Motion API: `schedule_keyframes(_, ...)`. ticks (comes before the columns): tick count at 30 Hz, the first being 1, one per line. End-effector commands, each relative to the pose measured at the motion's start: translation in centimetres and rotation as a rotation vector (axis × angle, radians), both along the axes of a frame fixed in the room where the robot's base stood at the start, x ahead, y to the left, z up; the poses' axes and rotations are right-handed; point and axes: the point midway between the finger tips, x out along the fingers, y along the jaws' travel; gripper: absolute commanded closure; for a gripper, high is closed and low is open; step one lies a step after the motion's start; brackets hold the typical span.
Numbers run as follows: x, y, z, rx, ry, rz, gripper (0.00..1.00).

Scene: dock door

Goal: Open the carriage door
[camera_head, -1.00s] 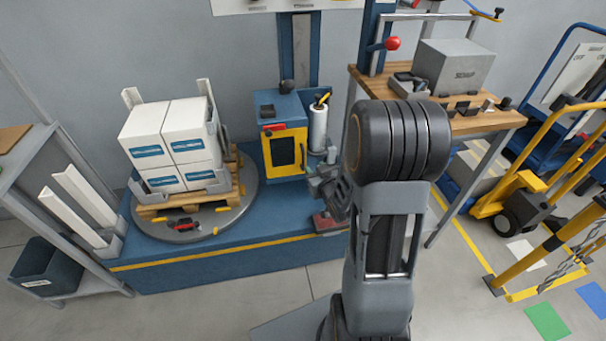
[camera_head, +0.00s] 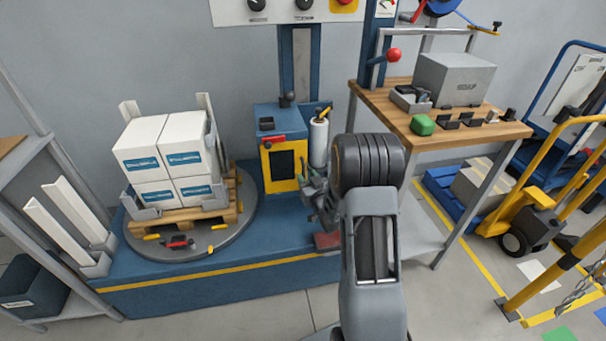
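The carriage (camera_head: 278,114) is a blue box on the wrapper's mast, with a yellow-framed door (camera_head: 267,168) on its front. The door has a dark window and looks shut. A red handle (camera_head: 272,139) sits at its top edge. My gripper (camera_head: 312,192) is just right of the door's lower part, below the film roll (camera_head: 318,142). My arm hides part of the gripper, so its fingers cannot be made out clearly. I cannot tell whether it touches the carriage.
White boxes on a wooden pallet (camera_head: 226,216) stand on the round turntable (camera_head: 248,212) at left. A wooden bench (camera_head: 395,121) with a green object (camera_head: 422,124) and a grey box (camera_head: 455,78) is at right. A grey shelf (camera_head: 75,185) stands far left.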

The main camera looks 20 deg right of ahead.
Motion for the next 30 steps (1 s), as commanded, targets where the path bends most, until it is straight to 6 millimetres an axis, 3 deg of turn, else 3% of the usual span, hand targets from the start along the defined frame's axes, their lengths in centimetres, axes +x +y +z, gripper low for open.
schedule_keyframes(9, 3.2, 0.0, -0.1, 0.000, 0.001, 0.000, 0.63)
schedule_keyframes(21, 3.6, 0.0, 0.0, 0.000, 0.001, 0.000, 0.63)
schedule_keyframes(30, 3.6, 0.0, 0.0, 0.000, 0.001, 0.000, 0.92)
